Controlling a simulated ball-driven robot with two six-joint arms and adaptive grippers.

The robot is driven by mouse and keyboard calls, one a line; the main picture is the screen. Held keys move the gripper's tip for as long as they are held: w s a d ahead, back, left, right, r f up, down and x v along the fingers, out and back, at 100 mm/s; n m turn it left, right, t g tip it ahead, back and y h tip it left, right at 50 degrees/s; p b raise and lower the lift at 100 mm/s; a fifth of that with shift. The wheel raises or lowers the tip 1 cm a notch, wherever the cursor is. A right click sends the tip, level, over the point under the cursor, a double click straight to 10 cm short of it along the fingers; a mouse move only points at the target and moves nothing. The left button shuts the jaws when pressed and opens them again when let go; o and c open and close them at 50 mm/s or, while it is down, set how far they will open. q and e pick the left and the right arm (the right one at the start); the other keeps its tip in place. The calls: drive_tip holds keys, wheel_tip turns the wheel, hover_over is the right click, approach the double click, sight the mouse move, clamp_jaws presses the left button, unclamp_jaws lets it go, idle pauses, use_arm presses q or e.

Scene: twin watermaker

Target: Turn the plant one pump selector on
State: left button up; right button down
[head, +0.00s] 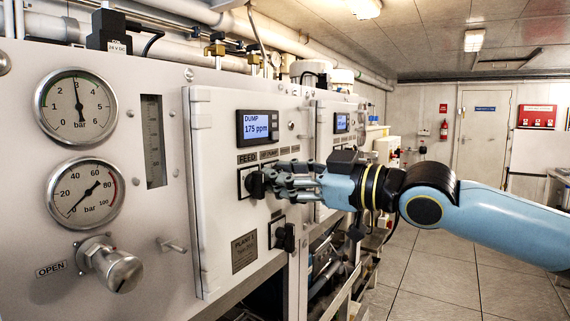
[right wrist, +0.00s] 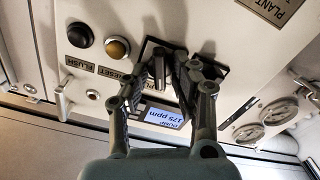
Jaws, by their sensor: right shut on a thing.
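The plant one panel (head: 218,225) is a pale door with a lit display (head: 257,126) reading DUMP 175 ppm. My right gripper (head: 272,184) reaches it from the right, at the selector row below the display. In the right wrist view the gripper (right wrist: 160,82) has its fingers on both sides of a dark selector handle (right wrist: 159,68), which I take to be the pump selector; it is shut on it. The head view hides this handle behind the fingers. The black feed selector (head: 255,184) shows just left of the fingertips. My left gripper is out of view.
Another black knob (head: 286,237) sits below, beside the plant label plate (head: 244,252). Gauges (head: 76,106) and a valve (head: 110,264) stand left. A second panel with a display (head: 342,122) stands farther back. The right floor is clear.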

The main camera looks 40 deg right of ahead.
drive_tip(key=m+p, duration=0.2)
drive_tip(key=m, duration=0.2)
drive_tip(key=shift+d+m, duration=0.1)
drive_tip(key=shift+m, duration=0.2)
drive_tip(key=shift+f, duration=0.1)
idle(0.4)
drive_tip(key=c, duration=1.4)
unclamp_jaws()
drive_tip(key=shift+w, duration=0.1)
drive_tip(key=shift+o, duration=0.2)
